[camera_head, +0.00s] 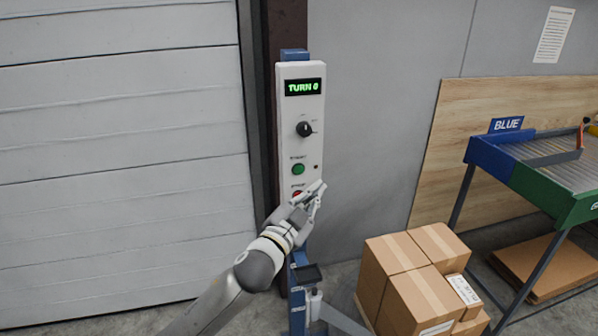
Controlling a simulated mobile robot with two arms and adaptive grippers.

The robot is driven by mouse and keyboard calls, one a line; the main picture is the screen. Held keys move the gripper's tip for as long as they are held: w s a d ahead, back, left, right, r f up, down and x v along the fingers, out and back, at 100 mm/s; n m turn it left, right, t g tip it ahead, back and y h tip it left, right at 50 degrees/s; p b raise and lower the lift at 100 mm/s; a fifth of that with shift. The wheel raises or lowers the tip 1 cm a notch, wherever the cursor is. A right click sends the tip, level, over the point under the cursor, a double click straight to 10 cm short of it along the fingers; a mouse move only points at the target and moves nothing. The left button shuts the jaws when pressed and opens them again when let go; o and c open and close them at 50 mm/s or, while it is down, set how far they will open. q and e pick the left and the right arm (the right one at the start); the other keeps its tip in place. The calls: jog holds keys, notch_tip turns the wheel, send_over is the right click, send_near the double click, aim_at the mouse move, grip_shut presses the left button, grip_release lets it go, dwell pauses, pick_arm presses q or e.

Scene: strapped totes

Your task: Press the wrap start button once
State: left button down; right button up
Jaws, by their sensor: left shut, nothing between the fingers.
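The control box (286,119) is a tall white panel on a blue post. Its display (303,87) reads "TURN 0" in green. Below the display is a black rotary knob (304,129). Under the knob is a round green button (298,169) with a small label above it that is too small to read surely. A red button (297,194) sits lower and is partly hidden by my left gripper. My left gripper (318,188) is shut and empty, in front of the panel's lower part, just below and right of the green button. Whether it touches the panel, I cannot tell. My right gripper is out of view.
Stacked cardboard boxes (408,252) stand on the floor at the lower right. A roller conveyor (535,172) with a "BLUE" sign (507,124) is at the right. A large grey shutter door (120,150) fills the left. The space right of the panel is clear.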

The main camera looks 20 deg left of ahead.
aim_at(299, 170)
pick_arm(q)
jog(key=w+a, duration=0.4)
jog(key=w, duration=0.2)
jog(key=shift+a+b, duration=0.15)
jog(key=shift+b, duration=0.2)
jog(key=shift+w, duration=0.1)
jog(key=shift+w, duration=0.1)
dwell(1.0)
jog(key=shift+w+a, duration=0.2)
jog(key=shift+w, duration=0.05)
jog(key=shift+w+a, duration=0.25)
jog(key=shift+w, duration=0.05)
dwell(0.7)
dwell(0.3)
jog(key=shift+s+d+p, duration=0.3)
jog(key=shift+s+d, duration=0.15)
jog(key=shift+s, duration=0.2)
